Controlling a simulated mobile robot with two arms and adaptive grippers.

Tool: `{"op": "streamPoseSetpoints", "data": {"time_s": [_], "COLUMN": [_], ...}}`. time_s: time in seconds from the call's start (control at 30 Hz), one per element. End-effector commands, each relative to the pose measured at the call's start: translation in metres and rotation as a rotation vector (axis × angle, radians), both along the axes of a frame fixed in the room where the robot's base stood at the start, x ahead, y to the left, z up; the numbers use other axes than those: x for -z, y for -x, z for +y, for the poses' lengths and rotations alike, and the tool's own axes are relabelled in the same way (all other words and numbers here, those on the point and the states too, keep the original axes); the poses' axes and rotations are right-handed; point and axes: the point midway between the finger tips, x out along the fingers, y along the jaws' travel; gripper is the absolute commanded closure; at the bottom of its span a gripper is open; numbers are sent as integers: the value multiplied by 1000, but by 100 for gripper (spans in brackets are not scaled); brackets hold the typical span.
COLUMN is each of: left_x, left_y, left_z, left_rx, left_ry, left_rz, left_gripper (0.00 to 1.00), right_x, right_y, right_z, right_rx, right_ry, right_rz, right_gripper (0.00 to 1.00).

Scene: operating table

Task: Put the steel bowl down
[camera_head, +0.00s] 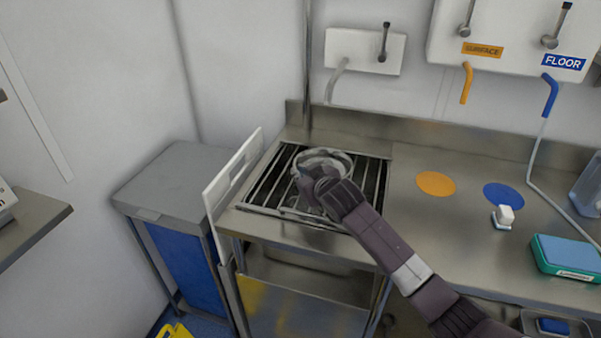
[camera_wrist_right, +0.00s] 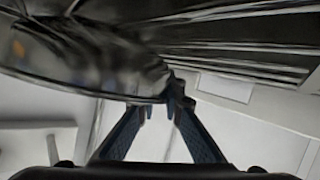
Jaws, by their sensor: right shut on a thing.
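The steel bowl (camera_head: 327,155) is a round, shiny metal bowl over the barred rack (camera_head: 268,183) of the sink unit in the head view. My right gripper (camera_head: 308,168) is at the bowl's near left side, shut on its rim. In the right wrist view the bowl (camera_wrist_right: 75,55) fills the upper left, and the fingertips of my right gripper (camera_wrist_right: 172,92) meet at its edge. I cannot tell whether the bowl touches the bars. My left gripper is in neither view.
A white panel (camera_head: 233,170) stands upright left of the rack, beside a grey-lidded bin (camera_head: 175,180). To the right, the steel counter holds an orange disc (camera_head: 436,183), a blue disc (camera_head: 503,196), a small white bottle (camera_head: 503,216) and a green-blue box (camera_head: 567,255).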

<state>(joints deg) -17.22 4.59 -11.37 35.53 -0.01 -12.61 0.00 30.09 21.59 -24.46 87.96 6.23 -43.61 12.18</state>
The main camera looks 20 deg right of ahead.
Motion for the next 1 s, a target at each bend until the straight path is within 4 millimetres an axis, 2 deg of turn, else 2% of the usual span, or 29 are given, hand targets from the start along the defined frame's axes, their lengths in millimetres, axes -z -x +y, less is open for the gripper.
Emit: {"op": "streamPoseSetpoints", "data": {"time_s": [0.27,0.3,0.47,0.77,1.0], "left_x": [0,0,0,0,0], "left_y": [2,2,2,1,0], "left_z": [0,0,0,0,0], "left_rx": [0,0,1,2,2], "left_ry": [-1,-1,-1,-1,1], "left_rz": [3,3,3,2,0], "left_gripper": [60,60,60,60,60], "right_x": [2,3,2,2,-6], "right_y": [0,0,0,1,19], "right_z": [0,0,0,0,-2], "right_rx": [0,0,0,0,0], "right_ry": [0,0,0,0,-1], "right_rz": [-2,-1,-1,-1,-2], "right_gripper": [100,91,74,74,74]}}
